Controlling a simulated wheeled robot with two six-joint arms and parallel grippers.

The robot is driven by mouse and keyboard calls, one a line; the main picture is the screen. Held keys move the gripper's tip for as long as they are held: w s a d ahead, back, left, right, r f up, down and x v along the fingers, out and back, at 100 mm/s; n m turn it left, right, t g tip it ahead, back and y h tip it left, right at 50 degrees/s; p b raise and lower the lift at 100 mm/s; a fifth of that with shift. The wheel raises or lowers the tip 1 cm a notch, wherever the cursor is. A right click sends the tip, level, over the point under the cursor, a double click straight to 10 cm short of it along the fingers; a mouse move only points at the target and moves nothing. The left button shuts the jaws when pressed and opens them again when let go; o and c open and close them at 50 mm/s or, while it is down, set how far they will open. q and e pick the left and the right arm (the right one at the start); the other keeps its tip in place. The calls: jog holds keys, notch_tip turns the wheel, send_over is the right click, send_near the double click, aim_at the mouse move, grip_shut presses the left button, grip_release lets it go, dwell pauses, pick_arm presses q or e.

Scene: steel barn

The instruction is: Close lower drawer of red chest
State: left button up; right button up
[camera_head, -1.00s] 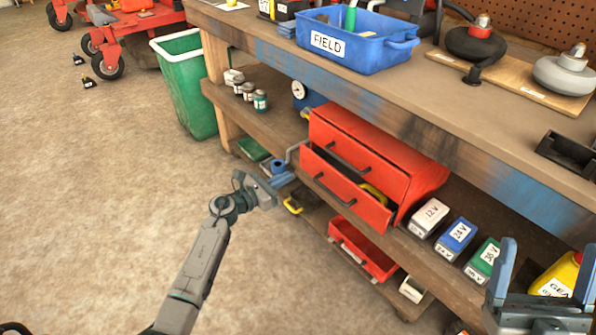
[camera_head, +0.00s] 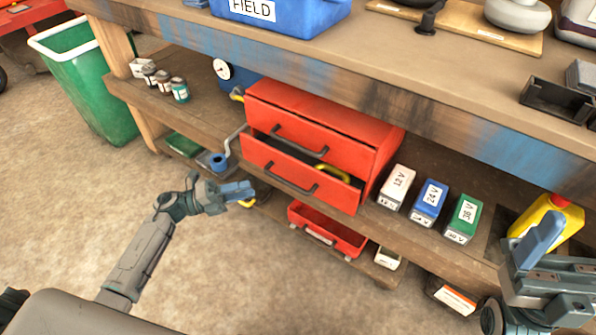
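The red chest (camera_head: 330,107) stands on the shelf under the workbench. Its lower drawer (camera_head: 335,197) is pulled out, with a dark gap above its front and a yellow item (camera_head: 333,172) inside. The dark bar handle (camera_head: 288,181) is on the drawer front. The upper drawer (camera_head: 330,145) sits further back than the lower one. My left gripper (camera_head: 250,190) is in front of the chest, left of the lower drawer's handle and apart from it in the picture. Its fingers overlap, so their opening is unclear. My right gripper (camera_head: 568,245) is at the right edge, fingers apart and empty.
A blue-handled tool (camera_head: 218,160) lies left of the chest. A red tray (camera_head: 325,232) is on the shelf below. Labelled battery boxes (camera_head: 429,200) and a yellow jug (camera_head: 548,221) stand to the right. A green bin (camera_head: 88,90) is at left. The floor in front is clear.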

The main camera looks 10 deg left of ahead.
aim_at(282, 180)
pick_arm(q)
jog(key=x, duration=1.1)
jog(key=shift+s+r+b, duration=0.15)
jog(key=shift+b, duration=0.2)
jog(key=shift+c, duration=0.4)
grip_shut()
